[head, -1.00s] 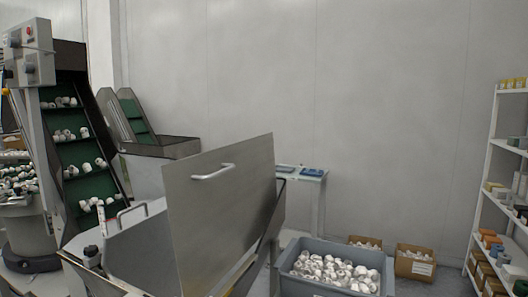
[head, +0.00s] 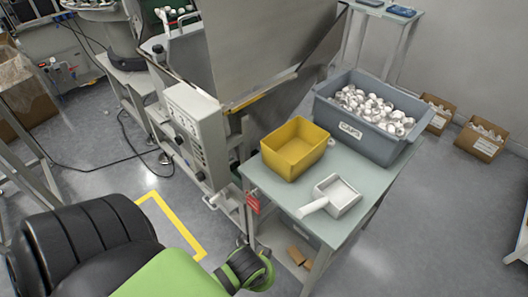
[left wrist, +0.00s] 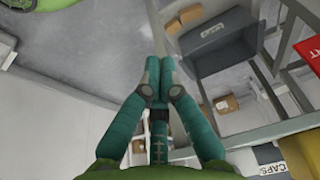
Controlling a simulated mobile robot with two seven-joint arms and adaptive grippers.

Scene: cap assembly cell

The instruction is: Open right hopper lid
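The hopper (head: 190,55) stands at the top of the head view. A large grey metal panel (head: 265,40), which looks like its raised lid, rises at its right side, and its top and handle are cut off by the picture edge. My left arm comes in along the bottom left of the head view, apart from the hopper. My right gripper is in neither view.
A green-topped table (head: 350,215) in front of the hopper carries a yellow bin (head: 295,148), a white scoop (head: 337,194) and a grey crate (head: 365,140) of caps. A control box (head: 195,130) is left of it. Yellow tape (head: 170,225) marks open floor.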

